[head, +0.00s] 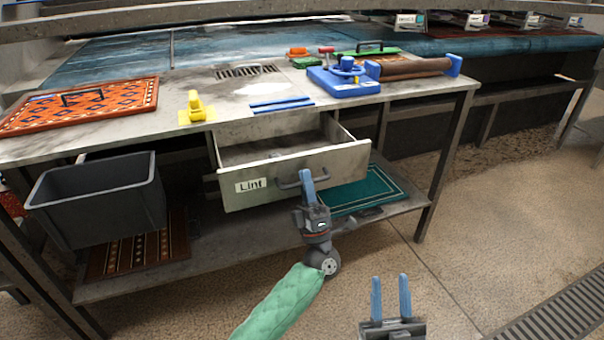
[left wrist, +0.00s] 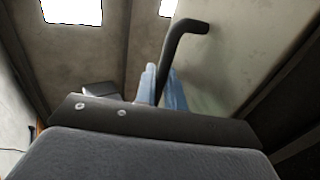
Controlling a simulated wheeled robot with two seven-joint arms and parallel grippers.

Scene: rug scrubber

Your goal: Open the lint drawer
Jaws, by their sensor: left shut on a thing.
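The lint drawer (head: 325,165), a pale box with a "Lint" label on its front, is pulled well out from under the worktable, and its inside looks empty. Its dark bar handle (head: 285,185) is on the front face; the handle also shows in the left wrist view (left wrist: 187,40). My left gripper (head: 307,180) is at the right end of the handle, its blue fingers shut on it; the fingers also show in the left wrist view (left wrist: 163,88). My right gripper (head: 390,297) is open and empty over the floor at the bottom right.
The worktable (head: 130,110) carries an orange patterned rug (head: 80,105), a yellow tool (head: 195,107) and a blue device (head: 345,78). A grey bin (head: 100,198) and a green mat (head: 365,190) are on the shelf below. The floor at right is clear, with a drain grate (head: 560,315).

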